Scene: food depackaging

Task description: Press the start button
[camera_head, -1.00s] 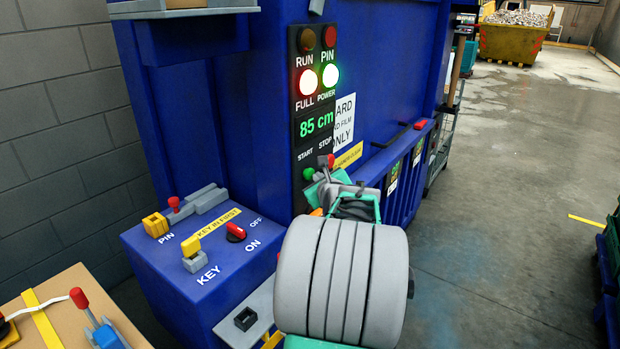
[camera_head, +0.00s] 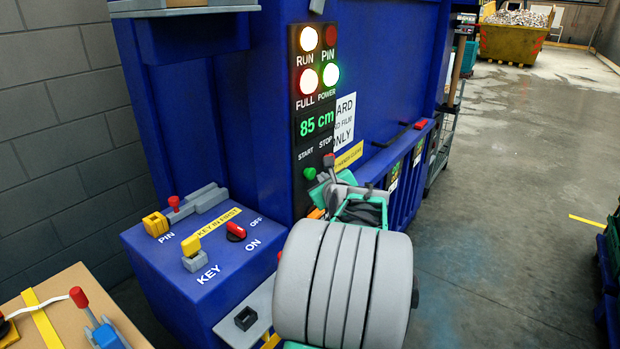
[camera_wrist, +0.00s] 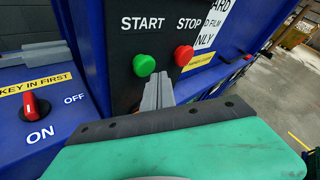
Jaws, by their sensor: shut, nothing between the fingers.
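The green start button (camera_head: 309,173) sits under the word START on the dark control panel (camera_head: 312,132) of the blue machine. It also shows in the wrist view (camera_wrist: 144,65), uncovered, left of the red stop button (camera_wrist: 184,55). My gripper (camera_head: 329,162) is in front of the panel, right of the start button in the head view, and hides the stop button there. In the wrist view my gripper (camera_wrist: 159,85) is shut and empty, its grey tips just below and between the two buttons. The RUN lamp (camera_head: 308,38) is lit.
A blue ledge at left holds a yellow key (camera_head: 192,246), a red switch (camera_head: 235,232) and a pin. A cardboard-coloured table (camera_head: 60,310) is at lower left. Floor at right is mostly clear.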

